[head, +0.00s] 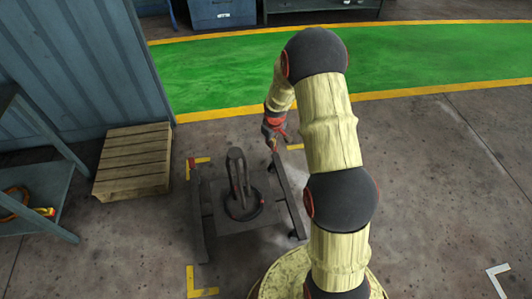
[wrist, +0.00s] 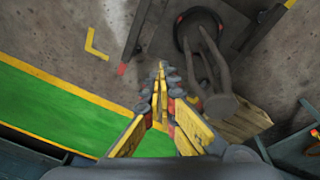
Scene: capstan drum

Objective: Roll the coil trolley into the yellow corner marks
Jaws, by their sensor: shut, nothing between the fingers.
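The coil trolley (head: 225,218) is a low dark frame with a bar along each side, standing on the floor. A dark coil with a looped upright part (head: 238,172) sits on it; the coil also shows in the wrist view (wrist: 218,75). Yellow corner marks show at the trolley's far left (head: 200,161), far right (head: 295,147) and near left (head: 200,291). The trolley lies between them; my arm may hide a fourth. My gripper (head: 274,148) is shut and empty near the far end of the right bar. In the wrist view its fingertips (wrist: 161,68) are beside that bar's red end (wrist: 122,69). I cannot tell whether they touch.
A wooden pallet (head: 132,165) lies left of the trolley, against a blue wall (head: 75,60). A metal shelf (head: 35,190) stands at the left edge. A green walkway (head: 430,55) with yellow borders runs behind. The floor on the right is clear, with a white corner mark (head: 493,270).

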